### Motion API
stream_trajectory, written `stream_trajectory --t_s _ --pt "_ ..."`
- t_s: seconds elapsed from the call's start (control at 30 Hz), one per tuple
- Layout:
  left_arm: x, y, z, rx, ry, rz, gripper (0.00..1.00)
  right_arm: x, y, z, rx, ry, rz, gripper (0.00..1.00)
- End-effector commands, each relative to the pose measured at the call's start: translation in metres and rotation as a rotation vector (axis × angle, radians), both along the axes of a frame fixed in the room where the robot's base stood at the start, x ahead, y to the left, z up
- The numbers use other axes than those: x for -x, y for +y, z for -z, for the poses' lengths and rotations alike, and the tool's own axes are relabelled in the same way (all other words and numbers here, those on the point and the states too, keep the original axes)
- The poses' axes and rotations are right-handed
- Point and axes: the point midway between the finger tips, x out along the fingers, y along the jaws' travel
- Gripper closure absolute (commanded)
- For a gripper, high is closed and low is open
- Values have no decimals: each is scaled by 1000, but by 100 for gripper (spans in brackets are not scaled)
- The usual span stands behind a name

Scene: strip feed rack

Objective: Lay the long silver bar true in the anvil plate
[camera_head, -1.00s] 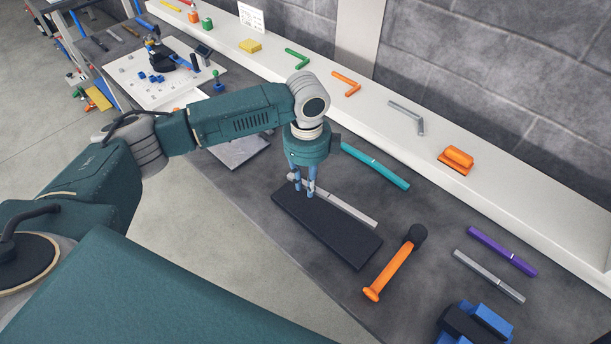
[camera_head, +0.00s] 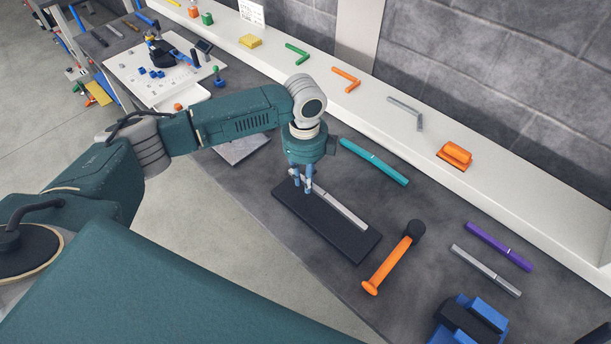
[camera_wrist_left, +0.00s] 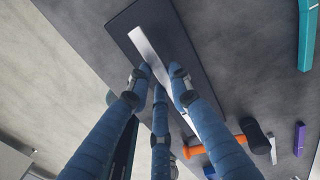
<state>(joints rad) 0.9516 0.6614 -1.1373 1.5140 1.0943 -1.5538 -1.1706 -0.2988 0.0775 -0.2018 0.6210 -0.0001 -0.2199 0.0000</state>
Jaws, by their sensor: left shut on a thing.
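The long silver bar (camera_head: 340,207) is gripped near its far-left end by my left gripper (camera_head: 302,191), which is shut on it. The bar lies over the long black slab (camera_head: 320,229), roughly along its length. I cannot tell whether it touches the slab. In the left wrist view the fingers (camera_wrist_left: 160,84) close around the bar (camera_wrist_left: 150,50), which crosses the dark slab (camera_wrist_left: 186,62) at a slight slant. A flat grey plate (camera_head: 243,150) lies behind my forearm, partly hidden. I cannot tell for sure which of the two is the anvil plate. My right gripper is out of view.
An orange mallet (camera_head: 388,268) lies right of the slab, a teal bar (camera_head: 375,162) behind it. A shorter silver bar (camera_head: 486,270), a purple bar (camera_head: 499,246) and a blue-and-black fixture (camera_head: 470,322) are farther right. A white ledge (camera_head: 410,143) runs along the wall.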

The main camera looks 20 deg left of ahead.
Motion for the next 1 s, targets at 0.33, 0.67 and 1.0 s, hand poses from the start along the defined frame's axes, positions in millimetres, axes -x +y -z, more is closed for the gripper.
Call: stream_trajectory --t_s 0.33,0.67,1.0 --pt "0 -1 30 1 1 0 100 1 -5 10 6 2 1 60" --pt "0 0 31 0 0 0 100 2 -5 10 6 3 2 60" --pt "1 0 40 1 1 0 100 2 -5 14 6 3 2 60"
